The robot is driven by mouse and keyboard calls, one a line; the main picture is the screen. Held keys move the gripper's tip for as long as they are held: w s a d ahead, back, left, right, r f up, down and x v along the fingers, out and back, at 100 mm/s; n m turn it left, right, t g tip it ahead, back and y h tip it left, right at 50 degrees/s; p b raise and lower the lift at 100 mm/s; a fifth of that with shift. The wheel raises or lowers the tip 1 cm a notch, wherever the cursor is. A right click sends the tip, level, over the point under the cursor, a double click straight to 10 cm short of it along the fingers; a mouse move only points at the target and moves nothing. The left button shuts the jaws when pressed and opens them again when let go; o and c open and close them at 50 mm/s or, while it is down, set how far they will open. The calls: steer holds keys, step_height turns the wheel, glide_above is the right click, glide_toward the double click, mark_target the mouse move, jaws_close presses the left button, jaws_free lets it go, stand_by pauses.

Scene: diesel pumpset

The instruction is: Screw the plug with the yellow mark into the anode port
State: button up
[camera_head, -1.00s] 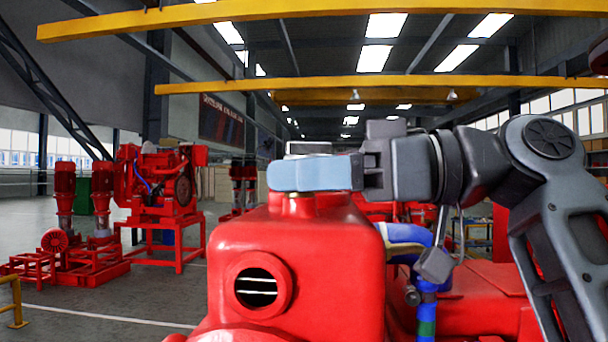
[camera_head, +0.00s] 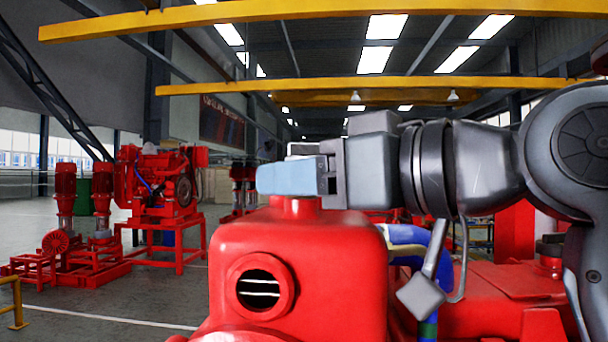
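The red tank (camera_head: 320,265) of the pumpset stands in the middle foreground. A short red neck (camera_head: 297,207) rises from its top, and a round flanged opening (camera_head: 260,288) with pale bars inside faces me. I cannot tell which opening is the anode port. My gripper (camera_head: 288,177) reaches in from the right, with its pale blue fingers level just above the neck. The fingers are seen from the side, so their gap is hidden. No plug and no yellow mark can be made out; anything between or behind the fingers is hidden.
Blue and yellowish pipes (camera_head: 408,238) run down the tank's right side, close under my wrist. More red machine body (camera_head: 490,285) lies to the right. Red pumps (camera_head: 82,220) and an engine on a stand (camera_head: 163,185) are far back left. Air left of the tank is free.

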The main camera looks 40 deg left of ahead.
steer(key=shift+o, duration=0.5)
steer(key=shift+d, duration=0.1)
steer(key=n+g, duration=0.1)
steer(key=g, duration=0.1)
steer(key=shift+w+n+g, duration=0.15)
steer(key=shift+n+g, duration=0.15)
steer(key=n+g+h, duration=0.1)
steer(key=n+g, duration=0.1)
steer(key=g, duration=0.1)
steer(key=n+g+h, duration=0.1)
steer(key=n+g, duration=0.1)
steer(key=g, duration=0.1)
steer(key=shift+r, duration=0.1)
steer(key=shift+c, duration=0.2)
jaws_close()
